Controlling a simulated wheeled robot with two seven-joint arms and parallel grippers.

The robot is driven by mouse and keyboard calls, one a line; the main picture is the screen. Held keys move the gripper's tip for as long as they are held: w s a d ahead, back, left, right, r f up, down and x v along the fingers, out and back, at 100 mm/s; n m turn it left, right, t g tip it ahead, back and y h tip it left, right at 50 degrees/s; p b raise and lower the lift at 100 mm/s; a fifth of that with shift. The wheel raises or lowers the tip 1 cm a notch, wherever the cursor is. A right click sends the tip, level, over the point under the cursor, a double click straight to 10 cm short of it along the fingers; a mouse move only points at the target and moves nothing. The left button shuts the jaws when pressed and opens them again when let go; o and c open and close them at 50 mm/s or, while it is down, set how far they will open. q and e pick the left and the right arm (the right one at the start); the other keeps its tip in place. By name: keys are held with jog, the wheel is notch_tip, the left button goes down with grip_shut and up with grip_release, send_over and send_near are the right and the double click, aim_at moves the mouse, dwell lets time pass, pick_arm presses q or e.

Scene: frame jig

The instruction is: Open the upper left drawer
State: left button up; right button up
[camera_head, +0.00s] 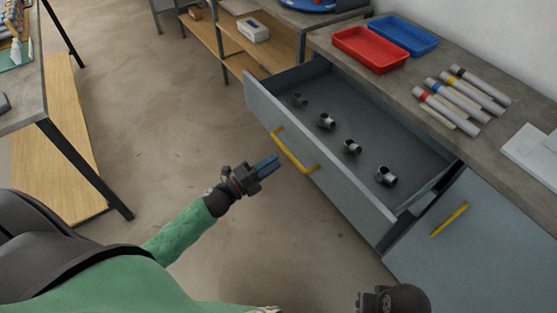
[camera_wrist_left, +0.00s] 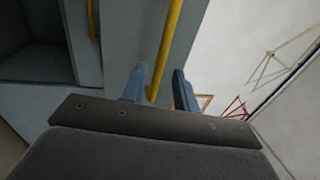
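The upper left drawer (camera_head: 335,187) is pulled well out of the grey cabinet. Several small dark pipe fittings (camera_head: 326,122) stand in a row inside it. Its yellow handle (camera_head: 295,152) is on the front panel and also shows in the left wrist view (camera_wrist_left: 168,45). My left gripper (camera_head: 268,163) is just in front of the handle, fingers pointing at it. In the left wrist view its two blue fingers (camera_wrist_left: 160,88) stand apart with a gap between them, and the handle's end is near that gap. My right gripper (camera_head: 372,300) is at the bottom edge, its fingers unclear.
The worktop holds a red tray (camera_head: 370,48), a blue tray (camera_head: 403,35) and several capped tubes (camera_head: 465,95). A wooden shelf unit (camera_head: 225,45) stands behind. The floor left of the drawer is clear.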

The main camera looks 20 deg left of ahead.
pick_arm(q)
jog(key=shift+v, duration=0.75)
jog(key=shift+w, duration=0.1)
jog(key=w+a+f+n+g+y, duration=0.1)
jog(key=a+f+n+g+y, duration=0.1)
jog(key=a+f+n+y, duration=0.35)
jog(key=a+f+n+g+y, duration=0.1)
jog(key=a+f+n+y, duration=0.1)
jog(key=a+n+y, duration=0.55)
jog(key=s+d+f+n+g+y, duration=0.2)
jog(key=s+d+f+n+g, duration=0.2)
jog(key=s+n+g, duration=0.3)
jog(key=s+d+n+g+h, duration=0.3)
jog(key=s+d+g+h, duration=0.1)
jog(key=s+d, duration=1.1)
jog(key=s, duration=0.3)
jog(key=shift+d+g+h, duration=0.3)
jog(key=shift+d+h, duration=0.05)
jog(key=shift+h, duration=0.05)
